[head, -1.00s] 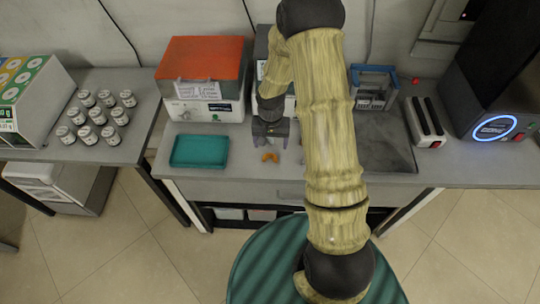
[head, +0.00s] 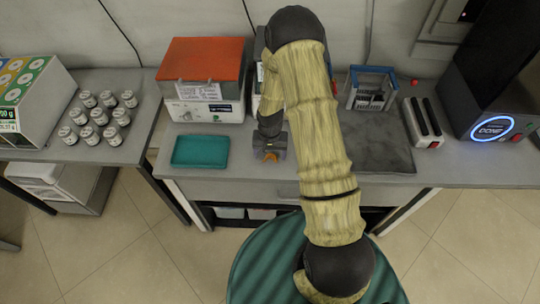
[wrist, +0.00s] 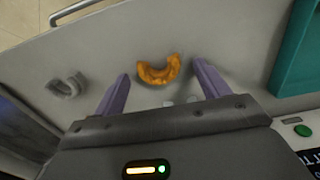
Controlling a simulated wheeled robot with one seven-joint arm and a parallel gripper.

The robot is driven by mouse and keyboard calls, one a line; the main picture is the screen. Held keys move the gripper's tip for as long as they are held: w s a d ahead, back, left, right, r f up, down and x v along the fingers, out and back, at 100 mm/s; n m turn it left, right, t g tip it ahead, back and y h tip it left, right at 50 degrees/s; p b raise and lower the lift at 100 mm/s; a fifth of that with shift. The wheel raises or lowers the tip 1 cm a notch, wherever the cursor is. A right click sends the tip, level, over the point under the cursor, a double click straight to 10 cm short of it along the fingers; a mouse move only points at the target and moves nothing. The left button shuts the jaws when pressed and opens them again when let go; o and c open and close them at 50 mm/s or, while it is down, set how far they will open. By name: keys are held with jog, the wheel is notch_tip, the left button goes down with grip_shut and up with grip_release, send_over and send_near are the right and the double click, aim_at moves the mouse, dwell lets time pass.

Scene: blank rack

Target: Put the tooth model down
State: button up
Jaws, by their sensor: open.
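The tooth model, a small orange horseshoe-shaped piece (head: 271,156), lies on the grey bench top near its front edge. In the wrist view the orange tooth model (wrist: 158,72) shows between the tips of my two purple fingers, with a gap on each side. My gripper (head: 270,149) is open and points down at the model, partly covering it in the head view. The fingers (wrist: 162,80) do not appear to touch it. Their exact height above the bench is hard to tell.
A teal tray (head: 200,151) lies left of my gripper. A grey mat (head: 378,148) lies to the right, partly behind my arm. A grey horseshoe-shaped piece (wrist: 66,86) sits to one side in the wrist view. An orange-topped machine (head: 203,84) stands behind the tray.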

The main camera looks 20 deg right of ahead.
dwell(0.5)
jog(key=c, duration=1.1)
jog(key=shift+c, duration=0.2)
notch_tip(320, 180, up, 10)
jog(key=b, duration=0.1)
